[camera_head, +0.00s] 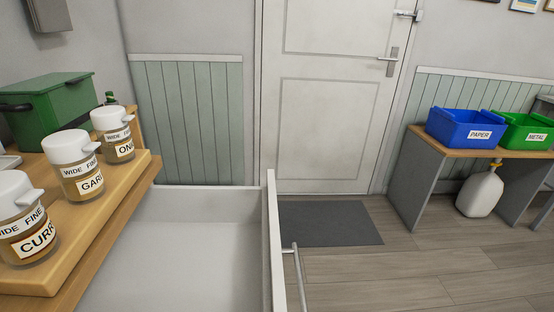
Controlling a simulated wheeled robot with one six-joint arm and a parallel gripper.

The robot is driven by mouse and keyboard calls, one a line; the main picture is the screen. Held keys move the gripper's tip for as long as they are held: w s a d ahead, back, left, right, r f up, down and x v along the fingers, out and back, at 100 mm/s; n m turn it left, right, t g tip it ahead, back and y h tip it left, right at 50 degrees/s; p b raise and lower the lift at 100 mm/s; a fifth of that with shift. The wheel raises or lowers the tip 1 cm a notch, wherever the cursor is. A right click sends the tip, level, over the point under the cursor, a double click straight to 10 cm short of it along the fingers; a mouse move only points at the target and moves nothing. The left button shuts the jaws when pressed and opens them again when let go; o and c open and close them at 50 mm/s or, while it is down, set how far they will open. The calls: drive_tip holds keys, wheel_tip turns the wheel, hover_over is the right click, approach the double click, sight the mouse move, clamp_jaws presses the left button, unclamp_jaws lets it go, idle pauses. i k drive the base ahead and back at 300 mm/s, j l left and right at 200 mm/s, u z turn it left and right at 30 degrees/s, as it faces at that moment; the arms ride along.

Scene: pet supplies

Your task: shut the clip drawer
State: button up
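A white drawer (185,240) stands open below the wooden counter at the left, and its visible inside is empty. Its front panel (272,235) is seen nearly edge-on, facing right. A grey bar handle (297,272) sits on the outer side of the panel. The near end of the drawer and the lower part of the handle are cut off by the picture's bottom edge. I see no label naming it the clip drawer. My gripper is not in view.
A wooden board (105,215) with labelled jars (77,170) and a green box (52,110) are on the counter (150,170). A closed white door (325,110) and grey mat (325,223) lie beyond. Blue (465,130) and green bins (525,132) stand right. The floor between is clear.

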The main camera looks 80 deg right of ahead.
sight(182, 248)
drive_tip(key=k+z, duration=0.1)
drive_tip(key=z, duration=0.4)
drive_tip(key=k+z, duration=0.15)
drive_tip(key=z, duration=0.3)
drive_tip(key=k+z, duration=0.15)
drive_tip(key=z, duration=0.35)
drive_tip(key=k, duration=0.1)
